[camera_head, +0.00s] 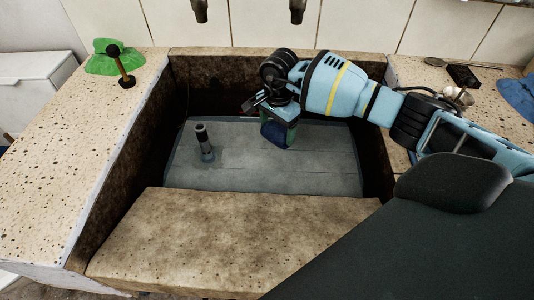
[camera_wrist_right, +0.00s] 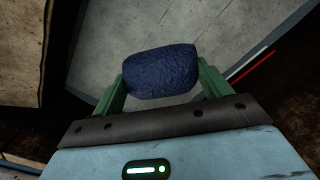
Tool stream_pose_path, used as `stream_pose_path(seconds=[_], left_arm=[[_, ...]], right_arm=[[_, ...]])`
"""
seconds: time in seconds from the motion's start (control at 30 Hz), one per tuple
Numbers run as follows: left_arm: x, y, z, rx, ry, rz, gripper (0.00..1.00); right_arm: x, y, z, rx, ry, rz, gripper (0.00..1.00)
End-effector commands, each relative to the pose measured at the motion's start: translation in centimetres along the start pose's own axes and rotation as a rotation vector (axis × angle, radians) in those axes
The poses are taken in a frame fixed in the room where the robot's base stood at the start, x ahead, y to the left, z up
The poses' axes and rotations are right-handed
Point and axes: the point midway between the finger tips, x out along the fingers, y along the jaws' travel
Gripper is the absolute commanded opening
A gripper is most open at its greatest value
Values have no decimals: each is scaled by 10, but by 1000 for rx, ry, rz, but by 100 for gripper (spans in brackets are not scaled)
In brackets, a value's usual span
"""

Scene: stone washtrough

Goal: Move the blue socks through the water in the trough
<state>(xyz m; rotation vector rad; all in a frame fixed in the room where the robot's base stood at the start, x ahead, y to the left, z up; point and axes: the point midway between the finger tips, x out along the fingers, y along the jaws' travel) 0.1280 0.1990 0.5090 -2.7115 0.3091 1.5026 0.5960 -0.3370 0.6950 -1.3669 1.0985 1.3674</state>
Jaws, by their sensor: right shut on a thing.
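The blue socks (camera_wrist_right: 160,72) show as one rounded dark-blue bundle between the green fingers of my right gripper (camera_wrist_right: 160,80) in the right wrist view. In the head view my right gripper (camera_head: 279,125) is over the water (camera_head: 290,165) in the stone trough (camera_head: 220,215), right of its middle. The blue bundle (camera_head: 277,134) shows just below the fingers, at or close to the water; I cannot tell how deep it sits. My left gripper is not in view.
A dark upright pipe (camera_head: 204,142) stands in the water to the left. A green cloth (camera_head: 103,62) with a wooden-handled tool (camera_head: 121,66) lies on the left ledge. A blue cloth (camera_head: 518,97) and small items lie on the right ledge. Two taps hang above the back.

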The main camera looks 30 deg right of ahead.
Motion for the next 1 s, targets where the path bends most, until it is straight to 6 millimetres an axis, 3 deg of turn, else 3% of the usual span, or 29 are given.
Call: stream_pose_path(seconds=[1.0], left_arm=[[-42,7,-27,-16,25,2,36]], right_arm=[[-91,-1,-1,1,1,-3,49]])
